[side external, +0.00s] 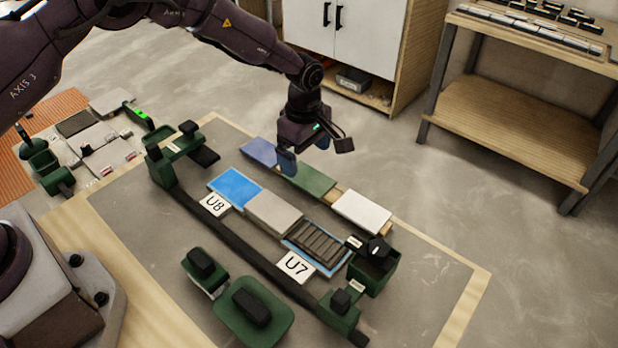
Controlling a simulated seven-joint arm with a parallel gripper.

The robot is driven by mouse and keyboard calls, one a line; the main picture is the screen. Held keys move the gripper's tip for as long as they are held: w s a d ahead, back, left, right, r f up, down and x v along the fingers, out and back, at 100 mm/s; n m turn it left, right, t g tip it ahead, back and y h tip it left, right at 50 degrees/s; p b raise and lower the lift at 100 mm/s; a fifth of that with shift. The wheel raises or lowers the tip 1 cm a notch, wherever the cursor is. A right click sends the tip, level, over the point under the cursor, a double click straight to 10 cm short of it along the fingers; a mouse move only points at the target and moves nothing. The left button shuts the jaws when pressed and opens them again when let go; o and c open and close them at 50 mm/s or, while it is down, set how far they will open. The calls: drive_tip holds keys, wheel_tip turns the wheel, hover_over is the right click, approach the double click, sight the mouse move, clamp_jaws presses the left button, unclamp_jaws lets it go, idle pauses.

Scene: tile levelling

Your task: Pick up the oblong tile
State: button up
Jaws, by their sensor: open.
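Three oblong tiles lie end to end in the back row: a violet-blue tile (259,151), a green tile (311,178) and a white tile (362,211). I cannot tell which one the task names. My gripper (288,163) points down over the row, near where the violet-blue and green tiles meet. It is open, and nothing shows held in it. Its blue finger hides part of the tiles behind it; whether it touches them is unclear.
The front row has a bright blue slot (235,187), a grey slab (273,213) and a dark ribbed piece (317,243), with labels U8 (214,204) and U7 (295,266). A dark rail (250,255) with green end blocks runs in front. Green handled tools (252,310) stand nearest.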

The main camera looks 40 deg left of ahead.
sight(309, 178)
drive_tip(key=f, duration=0.5)
drive_tip(key=shift+w+d+f, duration=0.1)
drive_tip(key=shift+d, duration=0.3)
drive_tip(key=shift+c, duration=0.4)
drive_tip(key=c, duration=0.7)
